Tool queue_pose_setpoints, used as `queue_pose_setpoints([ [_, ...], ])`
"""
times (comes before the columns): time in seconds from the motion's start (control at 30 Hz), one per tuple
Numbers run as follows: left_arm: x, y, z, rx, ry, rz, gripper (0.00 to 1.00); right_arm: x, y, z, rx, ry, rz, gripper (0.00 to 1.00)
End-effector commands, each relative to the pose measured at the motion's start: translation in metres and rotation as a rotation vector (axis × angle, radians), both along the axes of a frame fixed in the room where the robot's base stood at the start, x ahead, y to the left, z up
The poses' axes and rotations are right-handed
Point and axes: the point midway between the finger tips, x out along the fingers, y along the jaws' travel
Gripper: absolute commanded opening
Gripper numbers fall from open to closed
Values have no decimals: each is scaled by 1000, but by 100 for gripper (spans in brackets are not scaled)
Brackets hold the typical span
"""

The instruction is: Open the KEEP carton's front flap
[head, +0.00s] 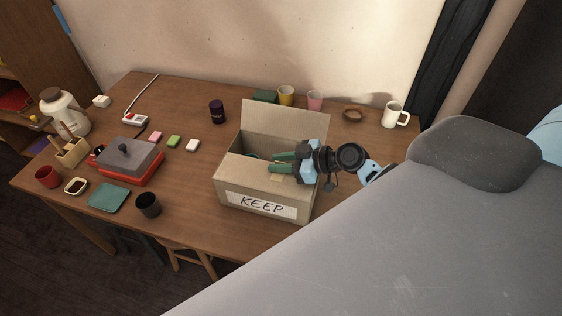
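The KEEP carton (229,196) is a tan cardboard box on the wooden table, with a white label reading KEEP on its front side. Its back flap (285,121) stands up. The front flap (245,171) appears to lie inward over the front part of the opening. My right gripper (271,162) reaches in from the right, over the carton's opening. Its two green fingers point left with a gap between them and nothing clearly held. Whether they touch the flap I cannot tell. The arm hides the carton's right side in part. My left gripper is not in view.
A red-and-grey box (132,161), a dark cup (148,205) and small items fill the left. Table directly left of the carton is clear.

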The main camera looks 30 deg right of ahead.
Motion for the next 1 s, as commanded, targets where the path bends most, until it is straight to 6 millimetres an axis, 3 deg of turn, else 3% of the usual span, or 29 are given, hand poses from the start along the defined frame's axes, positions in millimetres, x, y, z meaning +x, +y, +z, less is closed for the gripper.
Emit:
queue_pose_setpoints([
  [0.07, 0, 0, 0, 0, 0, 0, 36, 0, 0, 0, 0, 0, 0, 25],
  [0.27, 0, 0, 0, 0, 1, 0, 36, 0, 0, 0, 0, 0, 0, 0],
  [1.0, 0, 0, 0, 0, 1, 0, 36, 0, 0, 0, 0, 0, 0, 0],
])
